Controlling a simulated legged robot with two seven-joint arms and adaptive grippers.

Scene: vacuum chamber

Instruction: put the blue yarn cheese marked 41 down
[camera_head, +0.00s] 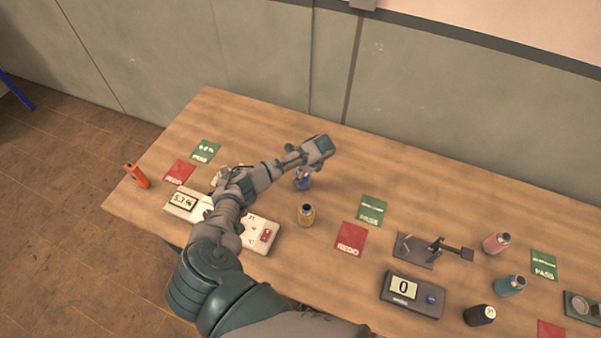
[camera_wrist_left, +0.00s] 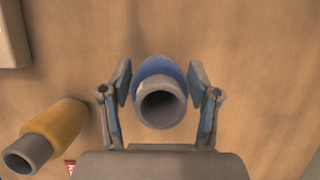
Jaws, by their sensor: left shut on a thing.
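The blue yarn cheese (camera_wrist_left: 160,72) with a grey tube core stands upright between the two fingers of my left gripper (camera_wrist_left: 159,82), which is shut on it. In the head view the blue yarn cheese (camera_head: 303,183) shows low beneath my left gripper (camera_head: 302,173), near the middle of the table. I cannot tell whether its base touches the wood, and its mark is not readable. My right gripper is not in view.
A yellow yarn cheese (camera_head: 306,215) stands close by, in front of the blue one. Green (camera_head: 371,211) and red (camera_head: 351,238) cards lie to the right. A grey scale (camera_head: 411,295) reads 0. Bare wood lies right of and behind the blue cheese.

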